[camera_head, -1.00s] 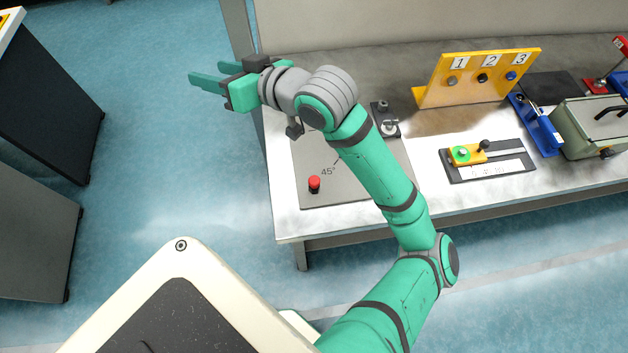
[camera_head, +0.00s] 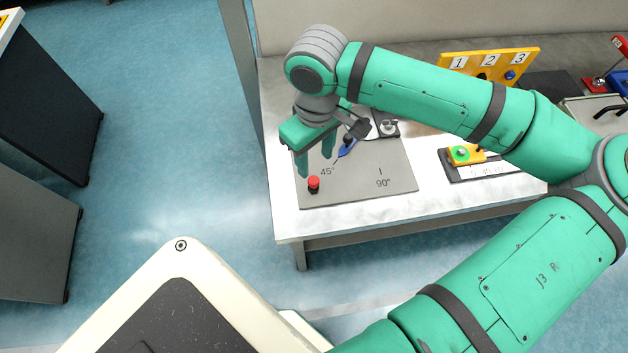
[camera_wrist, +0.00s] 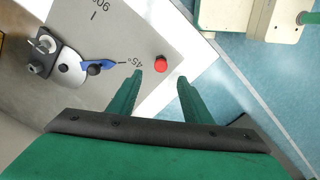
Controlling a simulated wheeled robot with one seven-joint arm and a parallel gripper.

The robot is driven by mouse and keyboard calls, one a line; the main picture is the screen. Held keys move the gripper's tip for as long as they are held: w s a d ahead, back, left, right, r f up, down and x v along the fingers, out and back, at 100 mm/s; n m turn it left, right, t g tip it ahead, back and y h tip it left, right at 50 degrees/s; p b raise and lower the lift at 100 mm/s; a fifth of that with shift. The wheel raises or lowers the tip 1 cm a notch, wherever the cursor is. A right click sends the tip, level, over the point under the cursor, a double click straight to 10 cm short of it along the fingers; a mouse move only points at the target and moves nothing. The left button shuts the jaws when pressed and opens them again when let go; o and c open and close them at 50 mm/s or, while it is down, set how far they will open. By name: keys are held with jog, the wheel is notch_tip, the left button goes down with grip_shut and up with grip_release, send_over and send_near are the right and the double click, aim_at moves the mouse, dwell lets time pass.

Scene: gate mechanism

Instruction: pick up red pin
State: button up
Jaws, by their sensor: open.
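The red pin (camera_head: 314,183) stands upright near the front left corner of the grey plate (camera_head: 350,195). In the wrist view the round red top of the pin (camera_wrist: 161,64) shows just beyond the fingertips, in line with the gap between them. My gripper (camera_head: 315,167) points down above the plate, close to the pin and a little behind it in the head view. It is open and empty, with its green fingers apart, as the wrist view (camera_wrist: 158,77) also shows. No contact with the pin is visible.
A blue lever (camera_head: 347,148) with a black knob lies by the 45° mark, with a metal bracket (camera_head: 388,127) behind it. A yellow slider (camera_head: 465,154) and a numbered yellow panel (camera_head: 488,65) stand to the right. The table's left edge is near the pin.

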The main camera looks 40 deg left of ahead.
aim_at(314, 180)
jog(key=shift+d+f, duration=0.2)
jog(key=shift+f, duration=0.2)
notch_tip(314, 180, down, 4)
jog(key=shift+r, duration=0.2)
jog(key=shift+s+a+f, duration=0.1)
jog(key=shift+a+f, duration=0.05)
jog(key=shift+f, duration=1.45)
jog(key=shift+a+f, duration=0.1)
jog(key=shift+f, duration=1.45)
jog(key=shift+c, duration=0.7)
grip_shut()
